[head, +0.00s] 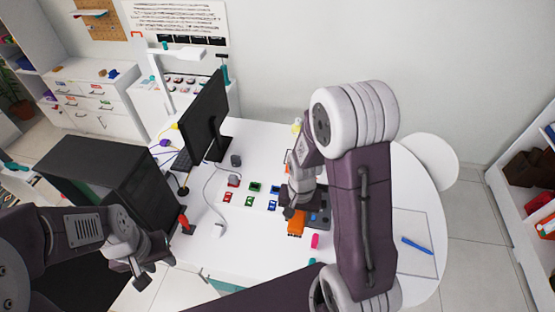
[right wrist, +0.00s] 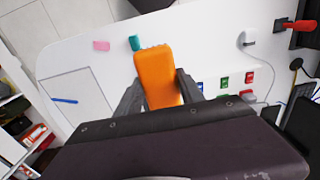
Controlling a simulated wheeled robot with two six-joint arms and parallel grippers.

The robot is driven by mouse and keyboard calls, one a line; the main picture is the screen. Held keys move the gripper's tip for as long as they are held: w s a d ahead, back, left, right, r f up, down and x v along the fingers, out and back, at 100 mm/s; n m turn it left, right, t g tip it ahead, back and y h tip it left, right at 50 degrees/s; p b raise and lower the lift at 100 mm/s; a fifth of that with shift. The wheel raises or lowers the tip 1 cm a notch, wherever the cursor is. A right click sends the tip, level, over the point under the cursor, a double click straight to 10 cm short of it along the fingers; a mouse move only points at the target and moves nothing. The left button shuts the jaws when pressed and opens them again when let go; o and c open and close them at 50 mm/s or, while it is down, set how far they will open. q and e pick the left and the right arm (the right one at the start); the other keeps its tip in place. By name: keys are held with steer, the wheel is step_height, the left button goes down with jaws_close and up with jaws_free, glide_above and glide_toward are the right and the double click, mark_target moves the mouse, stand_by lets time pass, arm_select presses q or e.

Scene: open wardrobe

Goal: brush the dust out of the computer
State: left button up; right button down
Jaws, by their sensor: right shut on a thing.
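The black computer case (head: 105,185) stands at the left end of the white table; its inside is hard to make out and I see no dust. My right gripper (right wrist: 158,90) is shut on an orange block-like thing (right wrist: 156,70), with a finger on each side and small bumps along its far end. It also shows in the head view (head: 297,223), over the table's middle, well right of the case. I cannot tell whether it is a brush. My left gripper (head: 150,268) is empty, its fingers apart, in front of the case.
A monitor (head: 206,116) stands behind the case. Small red, green and blue pieces (head: 249,201) lie mid-table. A red-handled thing (head: 183,219) is beside the case. A pink block (head: 315,241) and a blue pen (head: 417,246) lie to the right.

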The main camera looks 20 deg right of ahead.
steer(key=w+f+n+b, duration=0.1)
steer(key=f+b, duration=0.6)
steer(key=b, duration=0.1)
steer(key=w+a+f+n+b, duration=0.1)
steer(key=w+f+b, duration=0.1)
steer(key=f+b, duration=0.6)
steer(key=w+f+n+b, duration=0.2)
steer(key=f+b, duration=0.6)
steer(key=b, duration=0.2)
steer(key=shift+a, duration=0.25)
steer(key=shift+s+r+n+p, duration=0.3)
steer(key=shift+r+n+p, duration=0.3)
steer(key=shift+r+n, duration=0.45)
steer(key=shift+f, duration=0.2)
